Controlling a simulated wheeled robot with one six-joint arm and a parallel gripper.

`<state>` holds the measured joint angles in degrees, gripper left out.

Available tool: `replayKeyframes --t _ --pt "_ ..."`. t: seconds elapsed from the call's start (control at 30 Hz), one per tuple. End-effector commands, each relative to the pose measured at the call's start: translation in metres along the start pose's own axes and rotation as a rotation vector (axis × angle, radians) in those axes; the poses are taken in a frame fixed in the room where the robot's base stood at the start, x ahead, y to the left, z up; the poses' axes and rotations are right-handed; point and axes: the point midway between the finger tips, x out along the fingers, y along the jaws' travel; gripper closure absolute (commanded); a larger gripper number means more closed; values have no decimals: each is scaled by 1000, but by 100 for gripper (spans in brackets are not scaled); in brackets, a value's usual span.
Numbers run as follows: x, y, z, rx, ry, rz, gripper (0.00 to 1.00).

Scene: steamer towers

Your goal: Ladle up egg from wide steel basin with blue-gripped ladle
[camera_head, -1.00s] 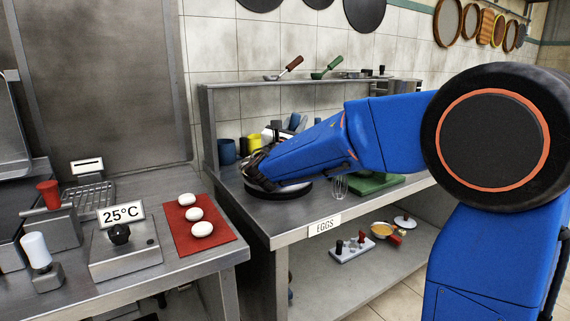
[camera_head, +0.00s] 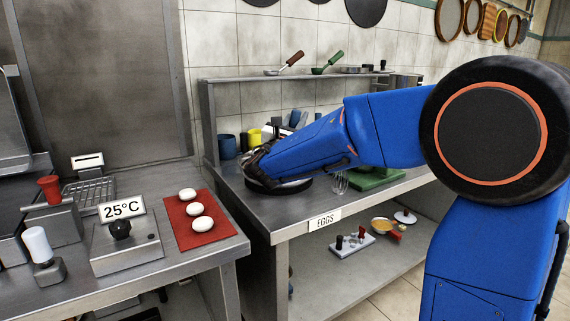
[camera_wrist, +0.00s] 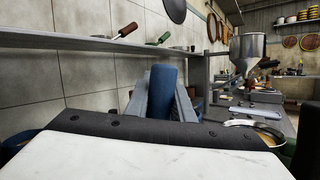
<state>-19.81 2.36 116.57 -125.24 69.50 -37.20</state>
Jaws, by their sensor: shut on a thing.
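My gripper (camera_wrist: 165,105) is shut on a blue grip (camera_wrist: 166,88), which stands upright between the grey fingers in the wrist view. This looks like the blue-gripped ladle; its bowl is hidden. In the head view my gripper (camera_head: 258,166) is low over a round, dark-rimmed vessel (camera_head: 280,188) on the steel counter, which may be the wide basin. My arm covers most of it, so I cannot see egg inside or whether the ladle touches it. In the wrist view a metal rim (camera_wrist: 262,125) with yellow-brown contents shows at the right.
Blue (camera_head: 227,147) and yellow (camera_head: 254,137) cups stand behind my gripper. A whisk (camera_head: 340,183) and green board (camera_head: 378,179) lie to its right. A raised shelf (camera_head: 330,77) holds small pans. Three white eggs rest on a red mat (camera_head: 184,226) at the left.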

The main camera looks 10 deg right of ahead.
Motion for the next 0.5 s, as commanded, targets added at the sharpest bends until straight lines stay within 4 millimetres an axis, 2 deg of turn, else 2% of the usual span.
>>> replayKeyframes --t 0.5 --pt "10 6 32 2 -2 0 100"
